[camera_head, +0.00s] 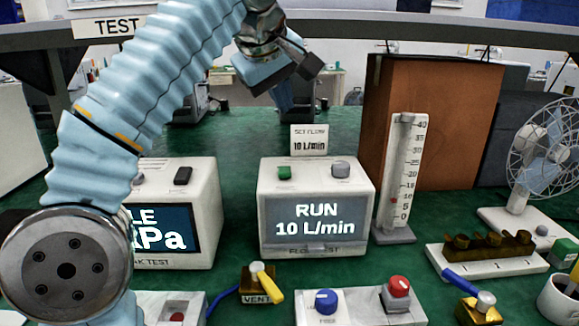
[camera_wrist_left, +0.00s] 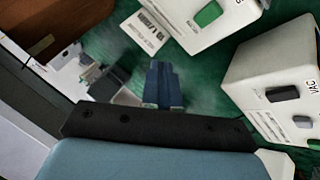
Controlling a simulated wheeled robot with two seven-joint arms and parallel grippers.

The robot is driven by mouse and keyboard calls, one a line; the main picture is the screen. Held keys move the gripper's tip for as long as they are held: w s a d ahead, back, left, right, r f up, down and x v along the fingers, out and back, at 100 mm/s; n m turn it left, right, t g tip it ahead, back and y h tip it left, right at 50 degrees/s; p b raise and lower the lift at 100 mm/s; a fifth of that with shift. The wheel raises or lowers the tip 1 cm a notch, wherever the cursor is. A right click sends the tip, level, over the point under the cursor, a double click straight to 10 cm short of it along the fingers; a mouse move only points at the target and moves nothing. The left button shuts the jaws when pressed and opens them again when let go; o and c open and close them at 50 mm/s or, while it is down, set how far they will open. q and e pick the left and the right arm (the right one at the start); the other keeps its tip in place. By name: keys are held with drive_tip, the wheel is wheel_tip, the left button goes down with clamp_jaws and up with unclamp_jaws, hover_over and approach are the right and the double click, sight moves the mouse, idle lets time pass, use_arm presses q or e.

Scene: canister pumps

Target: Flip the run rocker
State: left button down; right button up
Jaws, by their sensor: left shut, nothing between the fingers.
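The flow test box (camera_head: 316,217) is white, and its screen reads RUN 10 L/min. A green rocker (camera_head: 284,172) sits at the left of its top, beside a grey knob (camera_head: 340,168). I take the green one as the run rocker; its label is not readable. It also shows in the left wrist view (camera_wrist_left: 208,13), at the top. The fingers (camera_wrist_left: 164,84) are apart from the rocker in the left wrist view. My right gripper is not in view.
A leak test box (camera_head: 205,190) with a dark rocker (camera_head: 183,175) stands left. A flow card (camera_head: 309,140) stands behind the flow box. A tall gauge (camera_head: 403,170), brown carton (camera_head: 440,120) and fan (camera_head: 545,150) are at right. Valves and knobs line the front.

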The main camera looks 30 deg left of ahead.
use_arm(q)
drive_tip(key=b, duration=0.1)
hover_over(283, 172)
wheel_tip(283, 172, down, 7)
drive_tip(key=shift+w+a+f, duration=0.15)
drive_tip(key=shift+f+b, duration=0.75)
idle(1.6)
drive_tip(key=shift+f, duration=0.4)
drive_tip(key=shift+s+f+b, duration=0.2)
drive_tip(key=shift+f+b, duration=0.15)
drive_tip(key=shift+b, duration=0.2)
drive_tip(key=shift+r, duration=0.1)
idle(0.5)
drive_tip(key=shift+w+r+p, duration=0.1)
drive_tip(key=shift+r+p, duration=0.65)
drive_tip(key=shift+p, duration=0.15)
